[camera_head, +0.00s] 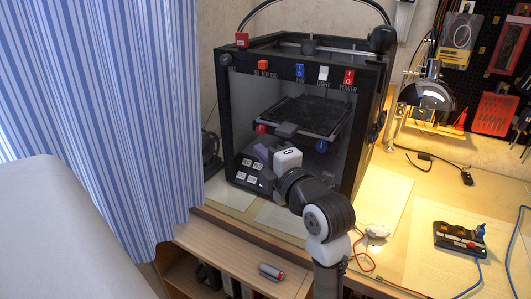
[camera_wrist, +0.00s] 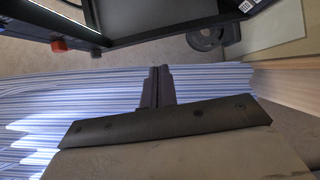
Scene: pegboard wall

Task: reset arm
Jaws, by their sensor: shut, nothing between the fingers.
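My gripper (camera_wrist: 158,72) is shut and empty; its two dark fingers meet in the middle of the wrist view. In the head view my arm rises from the bottom, and its end is in front of the black 3D printer (camera_head: 368,135). The fingers cannot be made out clearly there. In the wrist view the fingers stand out against the blue-and-white striped curtain (camera_wrist: 90,90), with a dark frame with a red knob (camera_wrist: 58,45) above them. Whether the arm touches the printer cannot be told.
The striped curtain (camera_head: 100,100) hangs on the left. A small control box with buttons (camera_head: 460,240) and wires lies on the right of the workbench. A lamp (camera_head: 428,92) stands before the pegboard (camera_head: 485,75). A red-and-grey object (camera_head: 271,271) lies on a lower wooden surface.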

